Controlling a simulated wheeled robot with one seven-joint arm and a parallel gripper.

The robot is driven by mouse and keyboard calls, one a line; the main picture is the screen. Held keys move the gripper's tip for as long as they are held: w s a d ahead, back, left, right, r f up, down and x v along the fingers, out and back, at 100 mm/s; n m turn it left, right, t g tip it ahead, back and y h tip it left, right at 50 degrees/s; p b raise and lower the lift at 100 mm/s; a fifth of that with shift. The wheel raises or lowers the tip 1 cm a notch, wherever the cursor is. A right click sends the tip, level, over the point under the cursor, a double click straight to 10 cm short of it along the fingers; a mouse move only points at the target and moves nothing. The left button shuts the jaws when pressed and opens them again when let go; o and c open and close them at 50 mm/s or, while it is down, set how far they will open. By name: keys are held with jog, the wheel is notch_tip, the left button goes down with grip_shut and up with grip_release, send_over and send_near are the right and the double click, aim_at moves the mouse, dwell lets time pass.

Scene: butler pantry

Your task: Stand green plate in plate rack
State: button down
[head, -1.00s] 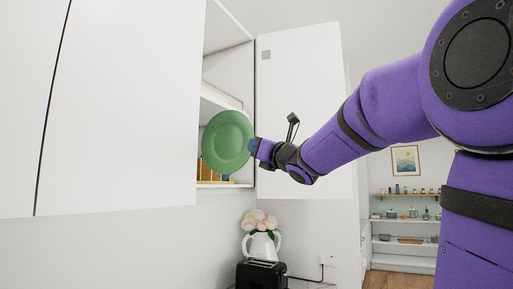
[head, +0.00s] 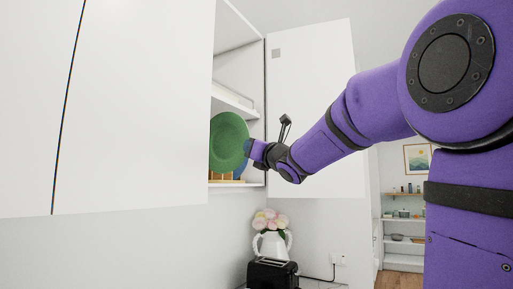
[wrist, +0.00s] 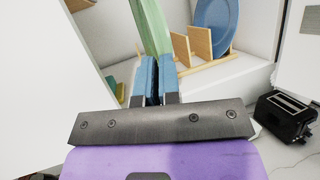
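The green plate (head: 229,141) is upright in the head view, at the opening of the wall cabinet. My gripper (head: 250,150) is shut on its right edge. In the wrist view the plate (wrist: 151,25) stands edge-on between the blue fingers of my gripper (wrist: 155,75). The wooden plate rack (wrist: 198,48) is on the cabinet shelf, to the right of the plate in the wrist view. A blue plate (wrist: 214,27) stands in it. In the head view the rack (head: 226,179) shows below the green plate and is partly hidden by it.
The open cabinet door (head: 312,110) is at the right and a closed door (head: 135,110) at the left. A shelf (head: 232,101) crosses above the plate. Below are a black toaster (head: 272,273) and a white pitcher with flowers (head: 271,243).

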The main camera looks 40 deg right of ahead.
aim_at(218, 158)
jog(key=shift+w+a, duration=0.7)
jog(key=shift+w, duration=1.3)
jog(key=shift+w+a, duration=0.75)
jog(key=shift+w, duration=1.2)
jog(key=shift+w+a, duration=0.7)
jog(key=shift+w, duration=1.3)
jog(key=shift+f, duration=0.15)
jog(key=shift+f, duration=1.1)
jog(key=c, duration=1.2)
grip_release()
jog(key=shift+c, duration=0.2)
jog(key=shift+f, duration=0.1)
jog(key=v, duration=1)
jog(key=shift+s, duration=0.4)
jog(key=shift+f, duration=0.1)
